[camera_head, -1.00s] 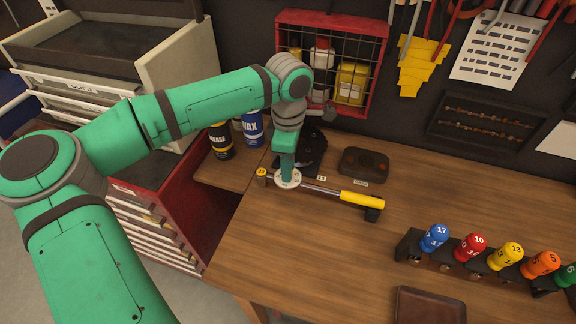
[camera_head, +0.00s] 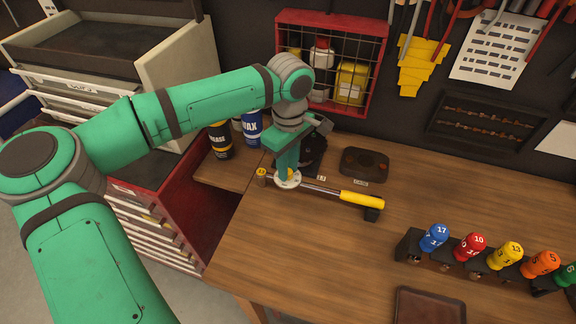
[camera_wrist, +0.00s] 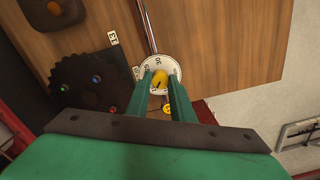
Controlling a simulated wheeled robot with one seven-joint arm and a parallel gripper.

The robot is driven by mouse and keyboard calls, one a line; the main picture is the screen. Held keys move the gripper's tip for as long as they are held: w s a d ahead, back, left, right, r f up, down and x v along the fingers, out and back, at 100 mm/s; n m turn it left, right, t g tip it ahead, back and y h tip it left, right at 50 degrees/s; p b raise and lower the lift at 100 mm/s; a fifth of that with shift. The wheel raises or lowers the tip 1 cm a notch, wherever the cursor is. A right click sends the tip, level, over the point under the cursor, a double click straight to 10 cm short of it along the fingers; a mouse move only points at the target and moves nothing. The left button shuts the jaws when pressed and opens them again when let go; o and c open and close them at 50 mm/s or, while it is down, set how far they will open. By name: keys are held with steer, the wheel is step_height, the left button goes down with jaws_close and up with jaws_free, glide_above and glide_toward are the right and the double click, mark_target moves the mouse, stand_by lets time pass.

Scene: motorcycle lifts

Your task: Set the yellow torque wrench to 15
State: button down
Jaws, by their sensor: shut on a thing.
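The yellow torque wrench (camera_head: 360,199) lies on the wooden bench, its yellow handle to the right and its metal shaft running left to a round white dial. The dial (camera_wrist: 172,66) also shows in the wrist view, with printed numbers around its rim and a yellow knob (camera_wrist: 160,78) at its centre. My gripper (camera_head: 287,176) points down onto the dial from above. In the wrist view its two green fingers (camera_wrist: 159,88) are shut on the yellow knob, one on each side. The fingers hide part of the dial, so I cannot tell its setting.
A black toothed disc (camera_wrist: 90,84) lies beside the dial, with a small tag marked 13 (camera_wrist: 113,38) close by. A dark box (camera_head: 364,164) stands behind the wrench. A rack of coloured numbered sockets (camera_head: 437,257) is at the right. The bench middle is clear.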

stand_by(0.3)
steer(key=c, duration=1.5)
jaws_free()
steer(key=shift+c, duration=0.2)
steer(key=shift+r, duration=0.1)
step_height(320, 180, up, 11)
steer(key=shift+w, duration=0.1)
steer(key=shift+f, duration=0.2)
